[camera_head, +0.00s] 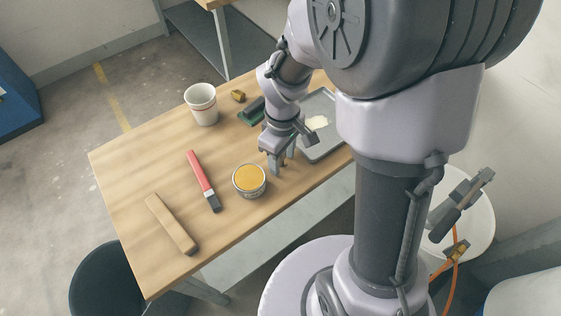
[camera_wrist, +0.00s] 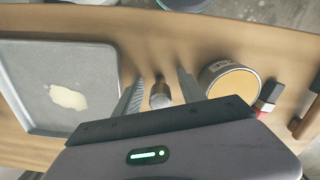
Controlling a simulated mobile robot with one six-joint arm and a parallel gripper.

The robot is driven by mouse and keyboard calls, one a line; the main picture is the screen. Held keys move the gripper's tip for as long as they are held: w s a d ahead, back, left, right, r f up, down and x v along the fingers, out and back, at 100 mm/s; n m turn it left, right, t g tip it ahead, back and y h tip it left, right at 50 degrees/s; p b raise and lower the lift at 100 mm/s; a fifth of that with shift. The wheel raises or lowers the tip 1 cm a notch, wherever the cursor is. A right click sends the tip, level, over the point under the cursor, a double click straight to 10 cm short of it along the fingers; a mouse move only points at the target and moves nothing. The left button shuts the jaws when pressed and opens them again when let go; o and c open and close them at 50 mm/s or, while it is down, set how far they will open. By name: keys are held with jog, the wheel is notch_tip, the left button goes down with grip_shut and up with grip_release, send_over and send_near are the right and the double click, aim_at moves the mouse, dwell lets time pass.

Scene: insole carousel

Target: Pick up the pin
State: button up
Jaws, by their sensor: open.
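A short grey-brown piece, which looks like the pin (camera_wrist: 160,96), stands or lies on the wooden table in the wrist view; its lower part is hidden by my gripper's body. My gripper (camera_wrist: 159,80) is open, with one finger on either side of it and visible gaps between. In the head view my gripper (camera_head: 278,168) points down over the table just right of the tin; I cannot make out the pin there.
A tin with a yellow-orange top (camera_head: 249,180) is close beside my gripper. A grey tray (camera_head: 331,146) with a cream patch is on the other side. A red-handled tool (camera_head: 200,175), a wooden bar (camera_head: 170,223), a white cup (camera_head: 201,104) and a green-black item (camera_head: 251,111) also lie around.

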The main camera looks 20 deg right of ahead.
grip_shut()
